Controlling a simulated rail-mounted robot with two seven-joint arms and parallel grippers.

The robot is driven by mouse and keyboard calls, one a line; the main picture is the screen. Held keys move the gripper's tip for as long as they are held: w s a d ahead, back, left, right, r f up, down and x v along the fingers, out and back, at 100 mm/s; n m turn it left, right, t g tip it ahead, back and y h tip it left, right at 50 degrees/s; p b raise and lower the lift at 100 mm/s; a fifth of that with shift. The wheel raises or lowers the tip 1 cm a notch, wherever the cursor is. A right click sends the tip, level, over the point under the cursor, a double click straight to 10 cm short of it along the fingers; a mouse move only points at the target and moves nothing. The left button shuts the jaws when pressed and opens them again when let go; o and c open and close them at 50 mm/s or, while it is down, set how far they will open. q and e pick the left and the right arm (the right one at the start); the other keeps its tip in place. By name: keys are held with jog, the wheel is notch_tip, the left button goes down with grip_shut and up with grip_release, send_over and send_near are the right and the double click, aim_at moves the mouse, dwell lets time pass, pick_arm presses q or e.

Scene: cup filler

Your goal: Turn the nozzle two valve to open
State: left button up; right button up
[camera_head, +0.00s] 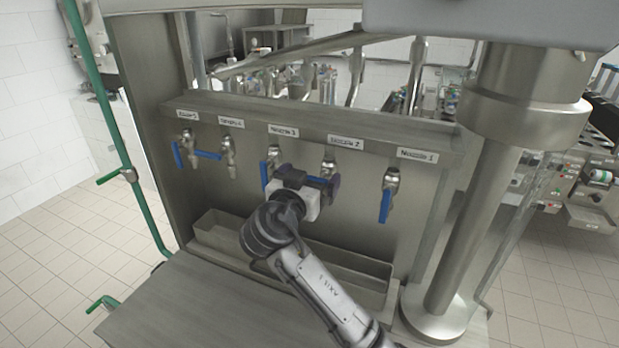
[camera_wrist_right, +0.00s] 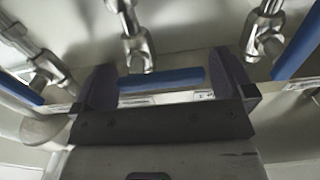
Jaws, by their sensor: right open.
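The nozzle two valve (camera_head: 328,165) is a metal tap under the "Nozzle 2" label (camera_head: 346,142) on the steel panel. Its blue handle (camera_head: 316,180) is mostly hidden by my right gripper (camera_head: 311,184) in the head view. In the right wrist view, the blue handle (camera_wrist_right: 160,79) lies sideways across the gap between the dark fingers of my right gripper (camera_wrist_right: 166,84), below a metal tap (camera_wrist_right: 137,48). The fingers are open, one toward each end of the handle; I cannot tell whether either touches it. My left gripper is not in view.
The nozzle three handle (camera_head: 264,174) and nozzle one handle (camera_head: 385,206) hang down on either side. Nozzle four's handle (camera_head: 208,154) is sideways. A steel trough (camera_head: 345,277) runs below the taps, and a thick column (camera_head: 465,215) stands at the right.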

jog(key=shift+c, duration=0.2)
jog(key=c, duration=0.7)
jog(key=shift+c, duration=0.2)
